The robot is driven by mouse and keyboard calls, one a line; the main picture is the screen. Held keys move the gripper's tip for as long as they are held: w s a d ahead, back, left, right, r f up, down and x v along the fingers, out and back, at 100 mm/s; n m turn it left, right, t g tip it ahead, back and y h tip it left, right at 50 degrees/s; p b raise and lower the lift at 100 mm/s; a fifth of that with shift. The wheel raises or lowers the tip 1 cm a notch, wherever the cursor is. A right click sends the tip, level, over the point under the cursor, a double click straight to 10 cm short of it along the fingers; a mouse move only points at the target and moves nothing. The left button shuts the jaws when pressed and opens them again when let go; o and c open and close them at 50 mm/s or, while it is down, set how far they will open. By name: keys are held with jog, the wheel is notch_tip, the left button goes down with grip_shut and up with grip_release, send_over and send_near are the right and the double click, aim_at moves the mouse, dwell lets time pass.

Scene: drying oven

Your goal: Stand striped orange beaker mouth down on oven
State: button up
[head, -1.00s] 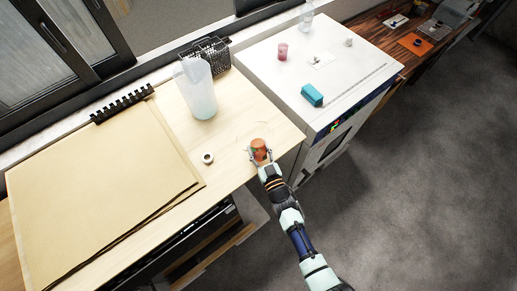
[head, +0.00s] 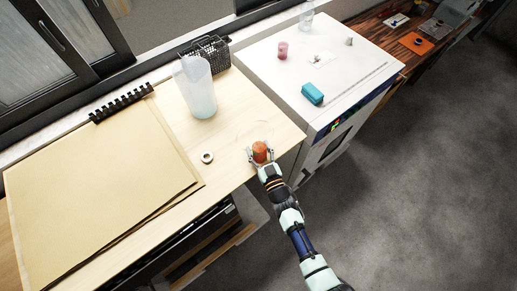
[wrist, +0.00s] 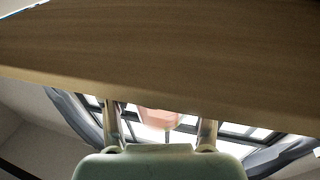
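The orange beaker (head: 260,150) is at the front right of the wooden table (head: 235,100), with red and greenish marks on it. Its stripes and which way its mouth faces are too small to tell. My gripper (head: 260,157) is around it from the front, with its fingers spread wide. In the wrist view, the pinkish-orange beaker (wrist: 160,116) shows between the two fingers (wrist: 160,130), with a gap on each side. The wood hides part of it there. The white oven (head: 330,60) stands to the right of the table.
On the oven are a teal block (head: 312,93), a pink cup (head: 283,50), a clear bottle (head: 306,17) and a small grey item (head: 349,41). A pitcher (head: 198,90), a tape ring (head: 207,157) and a wire basket (head: 207,52) are on the table. Much of the oven's top is bare.

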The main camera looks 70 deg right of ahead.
jog(key=shift+o, duration=0.9)
jog(key=r+v, duration=0.1)
jog(key=v, duration=1.1)
jog(key=shift+f, duration=0.5)
